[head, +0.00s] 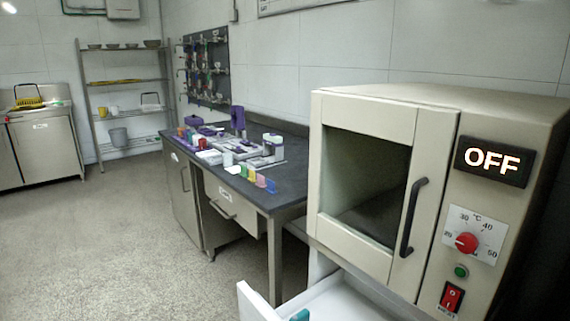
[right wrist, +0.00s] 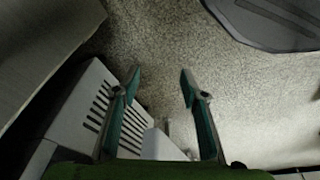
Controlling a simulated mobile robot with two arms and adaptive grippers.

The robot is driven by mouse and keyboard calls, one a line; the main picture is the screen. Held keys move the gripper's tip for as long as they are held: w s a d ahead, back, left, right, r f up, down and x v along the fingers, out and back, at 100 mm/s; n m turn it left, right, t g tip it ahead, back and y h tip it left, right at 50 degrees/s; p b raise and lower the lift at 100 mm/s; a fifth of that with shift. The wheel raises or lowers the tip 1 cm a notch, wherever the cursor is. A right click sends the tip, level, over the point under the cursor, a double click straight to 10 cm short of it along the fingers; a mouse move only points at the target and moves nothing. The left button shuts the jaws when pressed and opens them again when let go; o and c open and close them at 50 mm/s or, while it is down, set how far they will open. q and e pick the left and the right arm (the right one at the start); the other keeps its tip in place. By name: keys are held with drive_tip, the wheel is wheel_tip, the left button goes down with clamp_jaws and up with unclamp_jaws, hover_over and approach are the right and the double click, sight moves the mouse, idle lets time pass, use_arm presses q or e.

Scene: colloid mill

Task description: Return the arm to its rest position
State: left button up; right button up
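My right gripper (right wrist: 160,84) shows in the right wrist view with its two teal fingers spread apart. Nothing is between the fingertips, and speckled floor (right wrist: 155,50) lies beyond them. A small teal piece at the bottom edge of the head view, in front of the white open drawer (head: 340,304), may be a fingertip of mine; I cannot tell. My left gripper is in neither view.
A beige oven (head: 368,268) with a closed windowed door and a display reading OFF (head: 488,161) stands at right. A dark-topped bench (head: 290,187) holds several lab items. A white slotted housing (right wrist: 85,105) is close left of the right gripper. Floor at left is clear.

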use_arm(q)
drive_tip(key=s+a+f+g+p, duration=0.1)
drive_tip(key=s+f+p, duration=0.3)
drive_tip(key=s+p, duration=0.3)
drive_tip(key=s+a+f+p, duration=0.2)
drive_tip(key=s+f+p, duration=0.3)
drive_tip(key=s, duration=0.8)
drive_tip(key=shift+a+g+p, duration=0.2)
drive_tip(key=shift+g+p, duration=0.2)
drive_tip(key=shift+p, duration=0.6)
use_arm(e)
drive_tip(key=s+d+f+g, duration=0.1)
drive_tip(key=s+f, duration=0.3)
drive_tip(key=s, duration=0.6)
drive_tip(key=s+d+f, duration=0.2)
drive_tip(key=s+f, duration=0.3)
drive_tip(key=s, duration=0.5)
drive_tip(key=shift+d+g, duration=0.2)
drive_tip(key=shift+g, duration=0.2)
